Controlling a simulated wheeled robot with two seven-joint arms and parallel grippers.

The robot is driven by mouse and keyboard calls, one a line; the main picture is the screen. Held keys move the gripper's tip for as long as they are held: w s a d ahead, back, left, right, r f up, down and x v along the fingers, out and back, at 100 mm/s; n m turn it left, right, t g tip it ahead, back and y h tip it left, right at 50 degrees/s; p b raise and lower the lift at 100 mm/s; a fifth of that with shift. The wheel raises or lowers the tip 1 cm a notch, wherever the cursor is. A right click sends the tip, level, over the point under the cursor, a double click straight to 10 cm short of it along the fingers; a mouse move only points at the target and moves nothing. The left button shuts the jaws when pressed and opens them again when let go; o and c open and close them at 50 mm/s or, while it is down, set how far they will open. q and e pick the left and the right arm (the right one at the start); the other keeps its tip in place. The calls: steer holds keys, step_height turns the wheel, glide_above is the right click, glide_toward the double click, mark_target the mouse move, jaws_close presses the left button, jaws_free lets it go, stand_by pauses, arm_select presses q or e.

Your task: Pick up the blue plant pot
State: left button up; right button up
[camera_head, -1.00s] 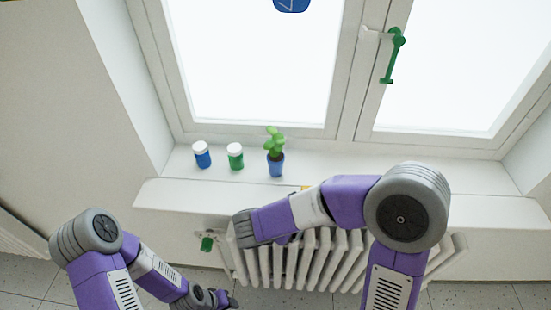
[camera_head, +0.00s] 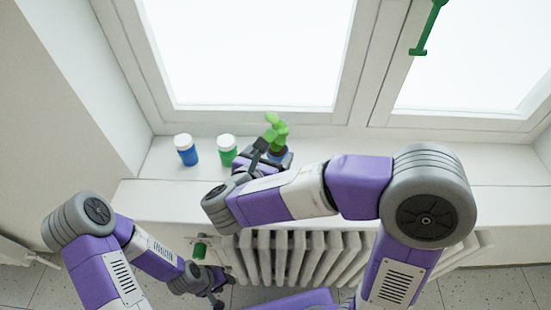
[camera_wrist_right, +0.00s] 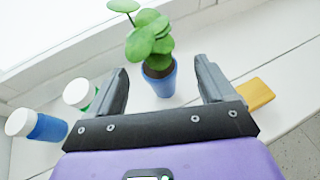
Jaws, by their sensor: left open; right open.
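The blue plant pot (camera_wrist_right: 162,84) holds a green leafy plant (camera_wrist_right: 148,42) and stands upright on the white windowsill. In the head view the pot (camera_head: 279,151) is largely hidden behind my right gripper (camera_head: 274,156). In the right wrist view my right gripper (camera_wrist_right: 161,72) is open, with one finger on each side of the pot and visible gaps between. The pot is in front of the palm, and contact is not seen. My left gripper (camera_head: 219,293) is open and low in front of the radiator, far below the sill.
A blue jar (camera_head: 187,151) and a green jar (camera_head: 227,151), both white-lidded, stand left of the pot. A yellow block (camera_wrist_right: 255,93) lies to its right in the wrist view. The window frame (camera_head: 240,116) rises behind; a radiator (camera_head: 300,258) is below. The sill's right part is clear.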

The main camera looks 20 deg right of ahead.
mark_target(273, 147)
steer(key=shift+x, duration=0.75)
steer(key=x, duration=0.2)
steer(key=b+x, duration=0.1)
steer(key=x, duration=0.1)
steer(key=shift+w+a+f, duration=0.1)
steer(key=shift+w+f, duration=0.1)
steer(key=shift+w, duration=0.25)
steer(key=shift+w+d+f, duration=0.15)
steer(key=shift+w+d, duration=0.2)
steer(key=shift+w, duration=0.1)
jaws_close()
